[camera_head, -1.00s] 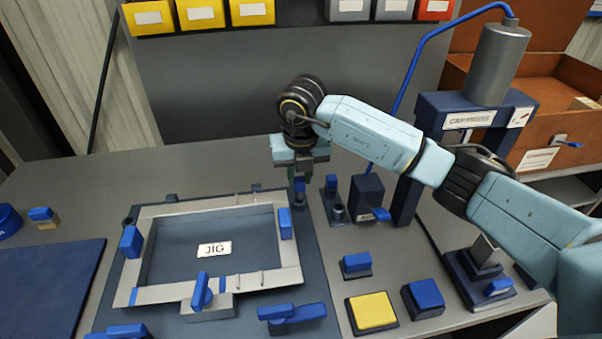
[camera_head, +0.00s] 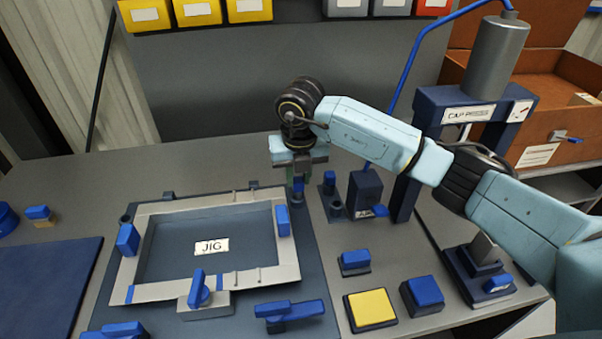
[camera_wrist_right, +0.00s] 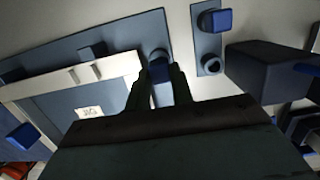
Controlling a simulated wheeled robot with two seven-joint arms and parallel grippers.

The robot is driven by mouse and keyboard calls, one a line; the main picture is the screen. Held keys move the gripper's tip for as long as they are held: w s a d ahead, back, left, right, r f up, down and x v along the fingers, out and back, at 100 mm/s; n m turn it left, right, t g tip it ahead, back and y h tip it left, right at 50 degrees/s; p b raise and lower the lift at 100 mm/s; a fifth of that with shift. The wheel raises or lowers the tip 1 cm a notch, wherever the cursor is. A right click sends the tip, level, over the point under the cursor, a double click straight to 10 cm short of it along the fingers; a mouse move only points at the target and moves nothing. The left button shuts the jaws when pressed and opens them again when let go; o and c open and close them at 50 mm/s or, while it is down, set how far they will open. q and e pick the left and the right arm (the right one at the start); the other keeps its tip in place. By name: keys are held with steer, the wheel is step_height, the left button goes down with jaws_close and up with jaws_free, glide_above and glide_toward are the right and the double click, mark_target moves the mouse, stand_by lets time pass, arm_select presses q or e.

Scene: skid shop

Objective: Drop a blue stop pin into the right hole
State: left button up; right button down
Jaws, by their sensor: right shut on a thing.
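My right gripper (camera_head: 298,180) points down at the far right corner of the jig plate (camera_head: 318,265). It is shut on a blue stop pin (camera_head: 299,186), which also shows between the fingers in the right wrist view (camera_wrist_right: 161,72). The pin is upright at the dark round right hole (camera_head: 297,199). Its lower end is at or just above the hole; I cannot tell whether it is inside. The left hole (camera_head: 126,219) is at the plate's far left corner. My left gripper does not show.
A small pin holder (camera_head: 335,198) beside the gripper has another blue pin (camera_head: 330,178) and an empty socket (camera_head: 336,208). A dark block (camera_head: 364,193) and the press (camera_head: 405,180) stand close on the right. A pale frame (camera_head: 262,280) lies in the jig.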

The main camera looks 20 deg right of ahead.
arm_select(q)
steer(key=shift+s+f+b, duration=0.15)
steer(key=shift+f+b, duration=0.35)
arm_select(e)
steer(key=shift+a+f, duration=0.1)
steer(key=shift+f, duration=0.95)
steer(key=c, duration=0.7)
jaws_free()
steer(key=shift+c, duration=0.2)
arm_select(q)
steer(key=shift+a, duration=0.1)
arm_select(e)
steer(key=shift+r, duration=0.1)
steer(key=shift+w+a+r+p, duration=0.1)
steer(key=shift+a+r+p, duration=0.15)
steer(key=shift+r+p, duration=0.6)
steer(key=shift+a+r+p, duration=0.2)
steer(key=shift+r+p, duration=0.45)
steer(key=shift+r, duration=0.4)
steer(key=shift+r+p, duration=1.35)
steer(key=shift+r, duration=0.55)
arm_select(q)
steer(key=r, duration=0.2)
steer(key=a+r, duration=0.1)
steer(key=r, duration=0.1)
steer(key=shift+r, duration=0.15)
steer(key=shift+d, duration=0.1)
